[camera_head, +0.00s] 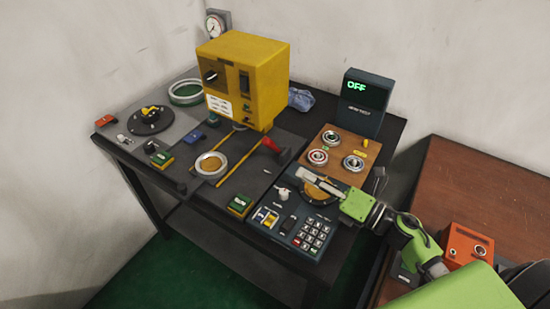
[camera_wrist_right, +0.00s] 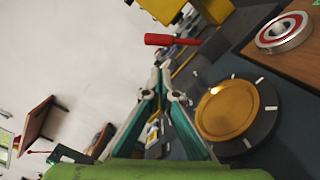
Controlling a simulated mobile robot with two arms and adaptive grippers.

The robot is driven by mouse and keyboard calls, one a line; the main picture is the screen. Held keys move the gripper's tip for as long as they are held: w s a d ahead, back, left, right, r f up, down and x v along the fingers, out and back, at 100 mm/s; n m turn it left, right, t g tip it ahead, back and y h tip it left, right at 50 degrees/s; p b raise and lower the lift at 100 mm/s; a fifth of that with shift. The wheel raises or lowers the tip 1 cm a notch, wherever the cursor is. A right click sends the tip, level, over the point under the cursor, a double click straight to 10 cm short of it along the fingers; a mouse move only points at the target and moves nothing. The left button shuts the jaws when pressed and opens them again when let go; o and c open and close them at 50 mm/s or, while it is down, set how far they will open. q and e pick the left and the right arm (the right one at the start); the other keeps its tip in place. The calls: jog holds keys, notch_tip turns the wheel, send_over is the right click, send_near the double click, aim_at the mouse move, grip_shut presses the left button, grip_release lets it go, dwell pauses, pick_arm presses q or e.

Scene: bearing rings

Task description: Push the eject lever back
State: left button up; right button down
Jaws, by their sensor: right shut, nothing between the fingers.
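The eject lever, which I take to be the red-handled one (camera_head: 270,144), stands at the right of the yellow press (camera_head: 243,75). Its red handle (camera_wrist_right: 172,40) also shows in the right wrist view, beyond the fingertips. My right gripper (camera_head: 301,173) is shut and empty above the dark control panel, in front and to the right of the lever, apart from it. In the right wrist view its fingers (camera_wrist_right: 157,78) come together below the red handle. My left gripper is not in view.
A wooden board (camera_head: 333,143) with several bearing rings lies behind my right gripper. A brass disc dial (camera_wrist_right: 227,110) lies close beside the fingers. A keypad (camera_head: 311,235) is at the front. A dark display (camera_head: 362,102) reading OFF stands at the back right.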

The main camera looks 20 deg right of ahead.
aim_at(274, 149)
jog(key=shift+s+a+r, duration=0.15)
jog(key=shift+s+r, duration=0.05)
jog(key=p+x, duration=0.2)
jog(key=x, duration=0.8)
jog(key=shift+p, duration=0.4)
jog(key=shift+w, duration=0.1)
